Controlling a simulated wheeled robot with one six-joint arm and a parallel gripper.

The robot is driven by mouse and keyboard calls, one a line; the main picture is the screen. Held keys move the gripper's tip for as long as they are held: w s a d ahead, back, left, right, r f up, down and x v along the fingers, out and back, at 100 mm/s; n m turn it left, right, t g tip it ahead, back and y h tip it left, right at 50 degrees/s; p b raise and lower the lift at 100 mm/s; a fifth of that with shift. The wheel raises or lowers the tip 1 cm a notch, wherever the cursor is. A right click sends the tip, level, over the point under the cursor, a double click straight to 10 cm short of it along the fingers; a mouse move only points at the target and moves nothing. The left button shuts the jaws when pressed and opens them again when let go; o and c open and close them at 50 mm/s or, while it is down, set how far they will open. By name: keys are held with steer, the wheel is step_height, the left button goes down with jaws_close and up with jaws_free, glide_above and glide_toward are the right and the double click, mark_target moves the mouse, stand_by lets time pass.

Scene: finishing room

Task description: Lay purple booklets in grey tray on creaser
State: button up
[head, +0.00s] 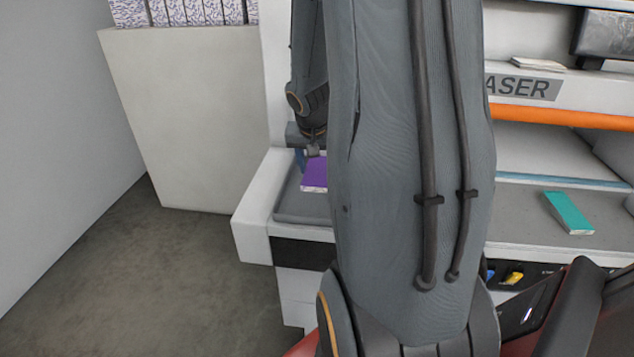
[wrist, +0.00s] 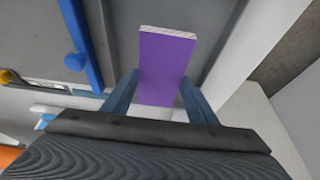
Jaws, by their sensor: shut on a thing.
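A purple booklet (wrist: 165,68) is between the two blue fingers of my gripper (wrist: 160,92) in the wrist view, and the gripper is shut on it. In the head view the purple booklet (head: 314,174) shows at the left edge of my arm, over the grey tray (head: 300,207) on the left end of the creaser (head: 250,222). My arm hides part of the booklet and tray. I cannot tell whether the booklet touches the tray floor. The tray's grey surface (wrist: 215,22) also shows behind the booklet in the wrist view.
A teal booklet (head: 568,213) lies on the creaser's grey shelf at right. An orange bar (head: 560,117) runs above it. A pale cabinet (head: 185,115) bearing patterned stacks stands at back left. A blue bar (wrist: 82,45) is left of my gripper. Floor at left is clear.

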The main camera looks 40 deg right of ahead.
mark_target(317, 174)
steer(key=shift+f+b, duration=0.95)
steer(key=shift+f, duration=1.4)
steer(key=shift+f, duration=0.2)
steer(key=o, duration=1.2)
steer(key=p+v, duration=0.1)
steer(key=v, duration=1.1)
steer(key=shift+s+r, duration=0.1)
steer(key=shift+r, duration=0.1)
steer(key=s+a+f+n+y, duration=0.1)
steer(key=s+a+f+n, duration=0.2)
steer(key=a, duration=0.9)
steer(key=s+a+f+n+g+y, duration=0.1)
steer(key=s+a+f+n+y, duration=0.1)
steer(key=a+n, duration=0.5)
steer(key=s+a+f, duration=0.1)
steer(key=a, duration=0.5)
steer(key=shift+s, duration=0.15)
